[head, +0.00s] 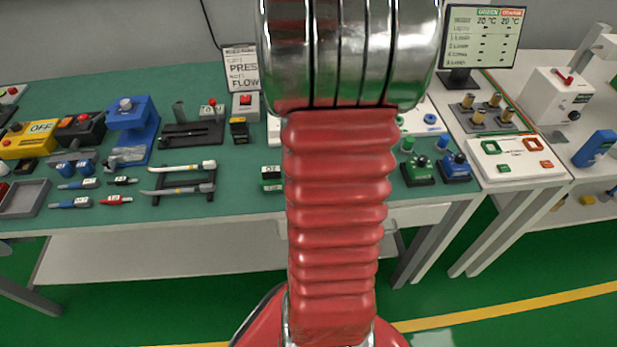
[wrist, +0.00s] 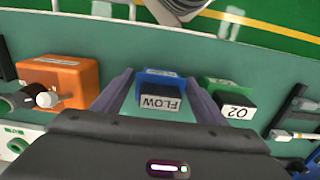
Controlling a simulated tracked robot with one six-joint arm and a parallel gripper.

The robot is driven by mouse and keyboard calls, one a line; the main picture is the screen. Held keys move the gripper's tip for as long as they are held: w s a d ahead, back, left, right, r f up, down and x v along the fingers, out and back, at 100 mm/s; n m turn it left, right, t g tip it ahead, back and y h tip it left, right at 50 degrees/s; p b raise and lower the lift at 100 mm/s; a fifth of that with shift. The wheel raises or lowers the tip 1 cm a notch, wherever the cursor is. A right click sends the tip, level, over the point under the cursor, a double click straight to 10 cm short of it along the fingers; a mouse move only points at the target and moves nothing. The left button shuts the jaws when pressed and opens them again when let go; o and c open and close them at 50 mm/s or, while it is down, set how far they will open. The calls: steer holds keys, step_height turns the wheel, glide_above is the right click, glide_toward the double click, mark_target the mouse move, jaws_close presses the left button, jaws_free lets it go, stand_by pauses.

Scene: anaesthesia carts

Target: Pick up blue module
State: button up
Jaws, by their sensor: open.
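The blue module (wrist: 161,79) shows in the wrist view, with a black part and a white FLOW label on its near side. It sits on the green tabletop. My gripper (wrist: 157,90) is open, with one dark finger on each side of the module in the picture. I cannot tell whether the fingers touch it or are still above it. In the head view my red arm hides the gripper and this module.
A green O2 module (wrist: 228,101) stands close to the right finger in the wrist view. An orange box (wrist: 62,78) stands to the left. The green bench (head: 240,205) holds many devices and tools. A second white table (head: 530,178) stands at right.

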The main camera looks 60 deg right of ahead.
steer(key=shift+c, duration=0.5)
steer(key=c, duration=0.8)
